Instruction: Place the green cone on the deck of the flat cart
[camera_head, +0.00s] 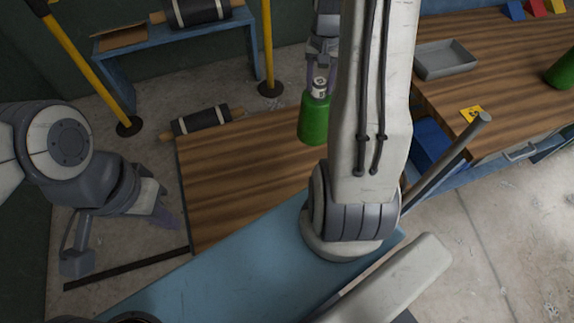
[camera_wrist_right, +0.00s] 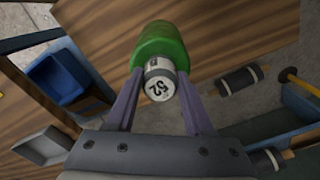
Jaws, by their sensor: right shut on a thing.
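My right gripper (camera_head: 320,68) is shut on the light, banded top of the green cone (camera_head: 313,120), which carries the number 52. The wrist view shows the cone (camera_wrist_right: 160,45) between the two purple fingers (camera_wrist_right: 158,95). The cone is over the wooden deck of the flat cart (camera_head: 225,165), near its far edge; I cannot tell whether its base touches the deck. My right arm hides the deck's right part. My left gripper (camera_head: 165,213) hangs left of the deck, and its opening cannot be made out.
A workbench (camera_head: 490,65) at the right holds a grey tray (camera_head: 444,59), a yellow label, another green object (camera_head: 562,72) and small coloured blocks. A blue bin (camera_head: 432,142) is below. The visible left deck is clear.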

